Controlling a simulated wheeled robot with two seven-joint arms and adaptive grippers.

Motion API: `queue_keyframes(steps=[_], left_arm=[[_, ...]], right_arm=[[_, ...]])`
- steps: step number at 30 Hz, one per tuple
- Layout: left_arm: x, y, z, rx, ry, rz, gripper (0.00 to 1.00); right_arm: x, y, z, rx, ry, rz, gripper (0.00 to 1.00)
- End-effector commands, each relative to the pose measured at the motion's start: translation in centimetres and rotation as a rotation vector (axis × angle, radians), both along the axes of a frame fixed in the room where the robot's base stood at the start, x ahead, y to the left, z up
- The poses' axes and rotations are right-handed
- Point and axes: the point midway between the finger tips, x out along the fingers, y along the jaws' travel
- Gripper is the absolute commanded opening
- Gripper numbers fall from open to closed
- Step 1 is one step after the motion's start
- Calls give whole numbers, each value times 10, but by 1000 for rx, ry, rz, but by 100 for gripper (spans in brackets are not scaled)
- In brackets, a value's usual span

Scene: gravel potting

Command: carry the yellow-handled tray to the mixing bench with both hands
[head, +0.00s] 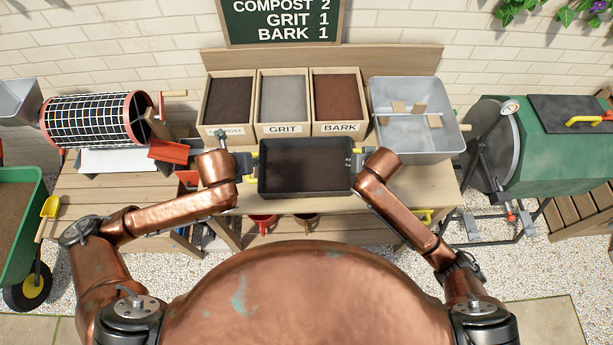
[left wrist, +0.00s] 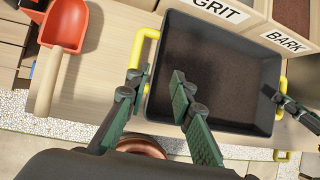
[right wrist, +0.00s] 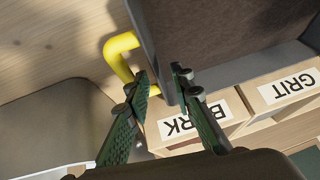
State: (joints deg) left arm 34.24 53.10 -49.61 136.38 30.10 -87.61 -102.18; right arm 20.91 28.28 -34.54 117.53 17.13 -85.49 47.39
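The black tray (head: 305,190), filled with dark brown material, sits level at the front of the wooden bench, before the labelled boxes. It has a yellow handle at each end. My left gripper (head: 246,164) is at its left end. In the left wrist view the fingers (left wrist: 160,80) are apart, close to the left handle (left wrist: 138,46), with a gap between them. My right gripper (head: 354,160) is at the right end. In the right wrist view its fingers (right wrist: 160,76) are apart, near the right handle (right wrist: 116,52) and tray wall. Handle parts are hidden by the fingers.
Behind the tray stand the compost (head: 229,98), grit (head: 283,98) and bark (head: 336,98) boxes, with a grey tub (head: 415,145) at right. A mesh drum (head: 95,120) and red scoop (left wrist: 66,27) are at left. A green drum machine (head: 550,160) stands right, a green barrow (head: 20,215) far left.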

Motion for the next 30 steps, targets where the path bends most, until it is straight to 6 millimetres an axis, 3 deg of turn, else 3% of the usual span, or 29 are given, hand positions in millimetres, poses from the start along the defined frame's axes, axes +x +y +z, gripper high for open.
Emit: queue_keyframes(steps=[3,10,21,30], left_arm=[[-7,2,12,1,-3,-1,22],[-11,2,18,0,-1,0,22],[-11,2,17,0,-1,0,22],[-11,2,17,0,-1,0,22]], right_arm=[[0,0,0,0,0,0,22],[-6,-1,11,1,-1,0,22],[-44,-10,73,1,-4,1,22],[-62,-15,99,1,-1,0,22]])
